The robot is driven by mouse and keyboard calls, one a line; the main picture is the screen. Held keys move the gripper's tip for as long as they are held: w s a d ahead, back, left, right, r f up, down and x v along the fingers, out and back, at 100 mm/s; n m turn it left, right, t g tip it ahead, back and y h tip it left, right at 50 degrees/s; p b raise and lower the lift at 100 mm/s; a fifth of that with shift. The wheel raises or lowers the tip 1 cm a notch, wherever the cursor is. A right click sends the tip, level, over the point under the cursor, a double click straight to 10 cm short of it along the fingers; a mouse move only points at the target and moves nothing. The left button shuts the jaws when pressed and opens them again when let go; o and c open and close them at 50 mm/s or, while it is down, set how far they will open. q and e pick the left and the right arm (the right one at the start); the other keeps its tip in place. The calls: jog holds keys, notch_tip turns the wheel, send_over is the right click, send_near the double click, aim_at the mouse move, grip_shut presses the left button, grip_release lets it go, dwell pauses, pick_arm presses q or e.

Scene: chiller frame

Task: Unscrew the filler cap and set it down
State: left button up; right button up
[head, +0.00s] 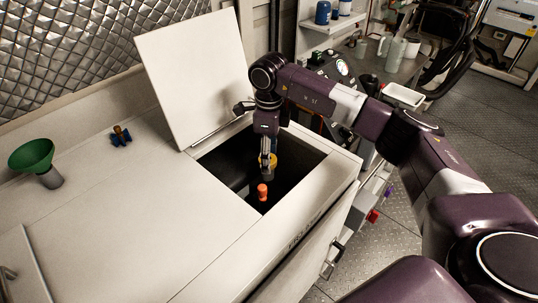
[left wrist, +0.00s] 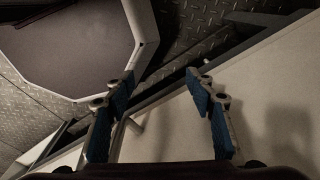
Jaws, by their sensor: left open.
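My right arm reaches in from the right in the head view, and its gripper (head: 266,172) points down into the open hatch (head: 226,170). A yellow round part, possibly the filler cap (head: 272,159), shows right at its fingers. I cannot tell whether the fingers hold it or are only in front of it. An orange-red knob-like part (head: 262,191) stands just below the fingertips inside the dark hatch. My left gripper (left wrist: 161,92) is open and empty in the left wrist view, its blue-padded fingers wide apart. It does not show in the head view.
A raised white lid (head: 195,75) stands behind the hatch. A green funnel (head: 32,156) and a small blue-and-orange item (head: 121,136) are on the white top (head: 130,215), which is otherwise mostly clear. A cluttered bench with a white tray (head: 403,96) lies beyond my arm.

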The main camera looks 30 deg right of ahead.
jog(key=m, duration=0.3)
jog(key=shift+m, duration=0.4)
jog(key=m+p, duration=0.1)
jog(key=m, duration=0.2)
jog(key=shift+s+a+m, duration=0.1)
jog(key=shift+m, duration=0.3)
jog(key=shift+c, duration=0.4)
jog(key=c, duration=1.1)
